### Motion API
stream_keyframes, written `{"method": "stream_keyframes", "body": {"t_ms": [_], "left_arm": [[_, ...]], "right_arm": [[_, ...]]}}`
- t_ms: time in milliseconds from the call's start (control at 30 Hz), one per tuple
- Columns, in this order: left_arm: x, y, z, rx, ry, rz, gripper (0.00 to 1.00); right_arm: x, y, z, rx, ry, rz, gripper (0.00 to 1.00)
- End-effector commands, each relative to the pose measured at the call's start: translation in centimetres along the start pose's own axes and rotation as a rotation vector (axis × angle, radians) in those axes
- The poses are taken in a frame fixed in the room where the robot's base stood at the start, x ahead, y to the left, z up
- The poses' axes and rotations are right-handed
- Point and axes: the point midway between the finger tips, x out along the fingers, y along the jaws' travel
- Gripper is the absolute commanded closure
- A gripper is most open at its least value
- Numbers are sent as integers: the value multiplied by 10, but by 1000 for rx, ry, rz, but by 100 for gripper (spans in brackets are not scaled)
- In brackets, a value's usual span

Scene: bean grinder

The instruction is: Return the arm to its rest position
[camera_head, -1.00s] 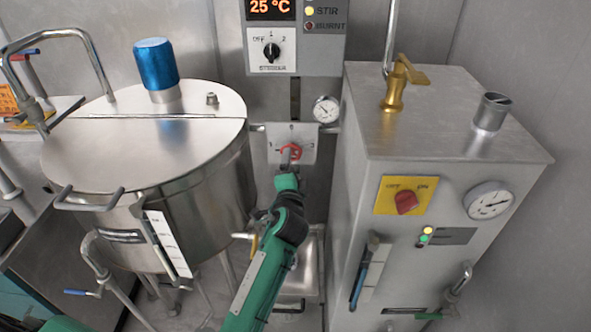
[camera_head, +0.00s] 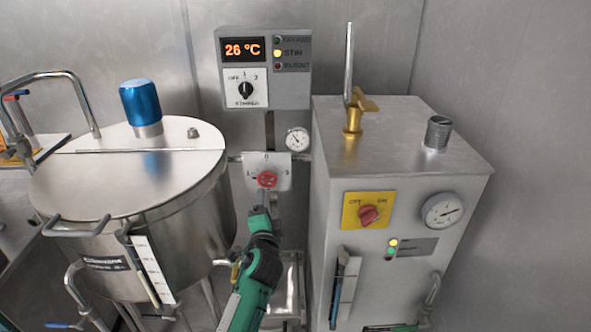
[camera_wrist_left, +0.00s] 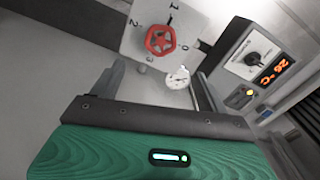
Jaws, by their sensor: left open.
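My left arm comes up from the bottom of the head view. Its gripper (camera_head: 262,195) is just below and in front of a red valve handwheel (camera_head: 267,179) on a pale numbered plate. In the left wrist view the two fingers (camera_wrist_left: 157,82) stand wide apart with nothing between them. The red handwheel (camera_wrist_left: 160,40) shows whole beyond the fingertips, apart from them. My right gripper is in neither view.
A lidded steel kettle (camera_head: 130,170) with a blue cap (camera_head: 141,102) stands at left. A grey steel cabinet (camera_head: 400,150) with a red switch (camera_head: 369,215) stands close at right. A control box (camera_head: 262,68) reading 26 °C and a gauge (camera_head: 298,139) are above.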

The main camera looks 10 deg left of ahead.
Motion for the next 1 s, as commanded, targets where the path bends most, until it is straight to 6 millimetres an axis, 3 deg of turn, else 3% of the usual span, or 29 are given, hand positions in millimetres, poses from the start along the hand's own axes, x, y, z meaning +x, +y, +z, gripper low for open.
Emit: {"method": "stream_keyframes", "body": {"t_ms": [167, 267, 400, 533, 700, 1000], "left_arm": [[-18, 15, 21, -71, -49, 60, 23], [-50, 38, 50, -191, -127, 159, 23], [-117, 74, 93, -398, -274, 349, 23], [-188, 101, 120, -564, -414, 538, 23], [-264, 117, 134, -696, -554, 731, 23], [-354, 120, 141, -796, -715, 953, 23]], "right_arm": [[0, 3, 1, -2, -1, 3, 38], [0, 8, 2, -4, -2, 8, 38], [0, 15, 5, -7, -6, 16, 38], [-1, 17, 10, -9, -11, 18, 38], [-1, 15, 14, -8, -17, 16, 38], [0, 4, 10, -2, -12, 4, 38]]}}
